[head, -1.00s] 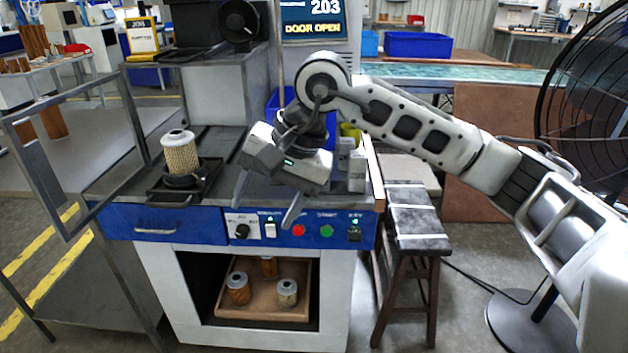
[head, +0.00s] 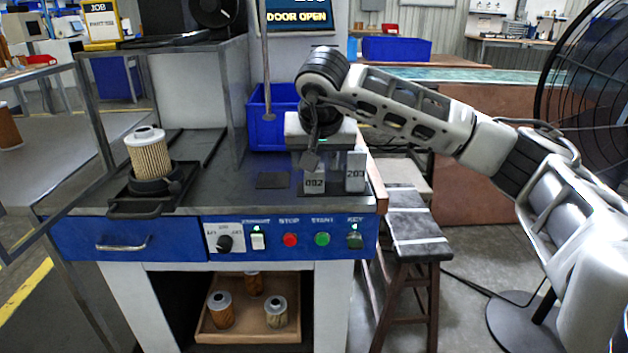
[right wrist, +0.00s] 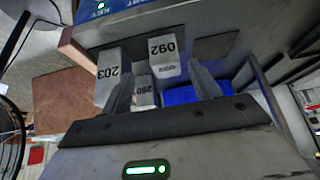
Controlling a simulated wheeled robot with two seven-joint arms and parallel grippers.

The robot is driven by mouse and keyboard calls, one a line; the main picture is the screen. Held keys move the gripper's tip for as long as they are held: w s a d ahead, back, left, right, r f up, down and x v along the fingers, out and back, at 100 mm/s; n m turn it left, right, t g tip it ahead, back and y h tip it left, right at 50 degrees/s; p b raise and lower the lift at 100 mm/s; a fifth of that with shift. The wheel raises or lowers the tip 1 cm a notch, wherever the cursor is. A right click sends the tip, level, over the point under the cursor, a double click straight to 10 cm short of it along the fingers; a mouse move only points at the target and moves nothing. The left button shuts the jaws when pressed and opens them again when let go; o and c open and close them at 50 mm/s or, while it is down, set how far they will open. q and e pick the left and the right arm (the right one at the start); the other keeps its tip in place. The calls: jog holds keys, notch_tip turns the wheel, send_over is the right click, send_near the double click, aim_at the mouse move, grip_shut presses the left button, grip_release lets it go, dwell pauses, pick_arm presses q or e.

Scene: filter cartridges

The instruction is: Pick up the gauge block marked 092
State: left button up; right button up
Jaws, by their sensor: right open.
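The gauge block marked 092 (head: 314,183) stands upright on the machine's dark top, near its front edge. In the right wrist view the 092 block (right wrist: 163,48) shows its number on a pale face, between and ahead of the fingers. My right gripper (head: 318,152) is above and behind it, pointing down; its fingers are partly hidden in the head view. In the right wrist view the right gripper (right wrist: 162,74) is open, with nothing held. A block marked 203 (head: 355,172) stands just right of 092. A third block (right wrist: 146,93), seemingly marked 280, shows in the wrist view. My left gripper is out of view.
A dark square pad (head: 272,180) lies left of 092. A blue bin (head: 262,130) stands behind. A filter cartridge (head: 150,155) sits in a black holder at left. A wooden tray (head: 248,337) with cartridges is below. The stool (head: 415,225) stands right.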

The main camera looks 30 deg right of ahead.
aim_at(314, 178)
jog(key=shift+w+a+b+x, duration=0.1)
jog(key=shift+w+x, duration=0.05)
jog(key=shift+x, duration=0.75)
jog(key=shift+w+a+b+x, duration=0.1)
jog(key=shift+w+x, duration=0.05)
jog(key=shift+x, duration=0.75)
jog(key=shift+w+b+x, duration=0.1)
jog(key=shift+w+x, duration=0.05)
jog(key=shift+x, duration=0.75)
jog(key=shift+r, duration=0.2)
jog(key=c, duration=1.2)
